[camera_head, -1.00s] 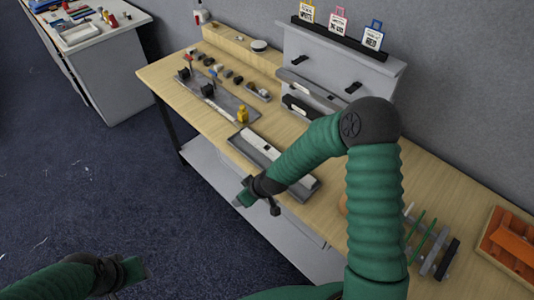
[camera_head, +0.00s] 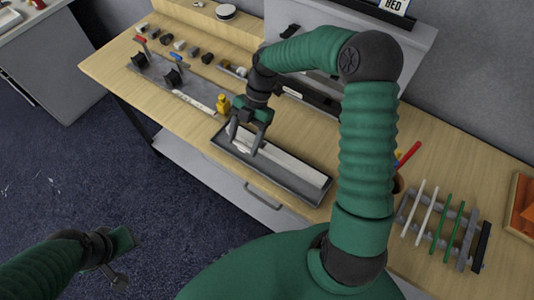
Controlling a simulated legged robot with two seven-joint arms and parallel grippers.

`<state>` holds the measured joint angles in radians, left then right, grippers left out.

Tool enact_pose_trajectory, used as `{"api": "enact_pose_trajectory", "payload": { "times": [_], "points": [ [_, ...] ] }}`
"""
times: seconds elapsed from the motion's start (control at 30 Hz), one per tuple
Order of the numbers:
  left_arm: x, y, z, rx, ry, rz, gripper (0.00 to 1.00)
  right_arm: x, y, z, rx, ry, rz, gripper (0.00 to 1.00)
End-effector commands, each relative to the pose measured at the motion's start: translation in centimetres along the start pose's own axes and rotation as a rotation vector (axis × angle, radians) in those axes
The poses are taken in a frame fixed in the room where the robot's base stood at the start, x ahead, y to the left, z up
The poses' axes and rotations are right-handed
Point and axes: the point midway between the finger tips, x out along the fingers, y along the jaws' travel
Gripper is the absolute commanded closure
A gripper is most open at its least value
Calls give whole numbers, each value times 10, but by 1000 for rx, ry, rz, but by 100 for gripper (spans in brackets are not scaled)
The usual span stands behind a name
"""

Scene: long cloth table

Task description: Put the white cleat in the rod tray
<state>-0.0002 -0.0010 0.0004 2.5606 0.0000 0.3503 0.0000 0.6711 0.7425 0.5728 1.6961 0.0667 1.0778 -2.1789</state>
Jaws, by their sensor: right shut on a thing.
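A long grey tray (camera_head: 312,194), which I take for the rod tray, lies along the table's front edge. A long pale bar (camera_head: 290,168) lies inside it. My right gripper (camera_head: 246,145) points down over the tray's left end, its two fingers apart around a white piece (camera_head: 246,134). I take this piece for the white cleat. I cannot tell where it ends and the pale bar begins, or whether it touches the tray floor. My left gripper (camera_head: 125,262) is low at the left, off the table, and its jaws are not clear.
A grey board (camera_head: 160,72) with clamps lies left of the tray, beside a yellow object (camera_head: 223,104). Several small parts stand behind it. A rack (camera_head: 440,225) with white and green rods is at the right. A grey upright panel (camera_head: 415,50) stands behind.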

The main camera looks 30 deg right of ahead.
Motion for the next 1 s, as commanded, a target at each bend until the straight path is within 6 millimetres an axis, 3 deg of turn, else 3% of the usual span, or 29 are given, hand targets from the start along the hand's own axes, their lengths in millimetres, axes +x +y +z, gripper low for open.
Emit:
{"api": "enact_pose_trajectory", "payload": {
  "times": [0.1,0.3,0.57,0.73,0.77,0.9,1.0],
  "points": [
    [-9,0,-2,0,0,0,64,-2,-35,4,6,1,-1,73],
    [-14,0,-3,-1,0,0,64,1,-75,12,3,1,-2,73],
    [-16,0,-4,-1,0,0,64,31,-80,30,2,4,-2,73],
    [-15,0,-4,0,0,0,64,33,-80,32,2,1,-1,73],
    [-15,0,-4,0,0,0,64,33,-80,32,2,1,-1,35],
    [-15,0,-4,0,0,0,64,33,-79,32,2,1,-1,16],
    [-15,0,-4,-1,0,0,64,33,-79,31,2,1,-1,14]
  ]
}}
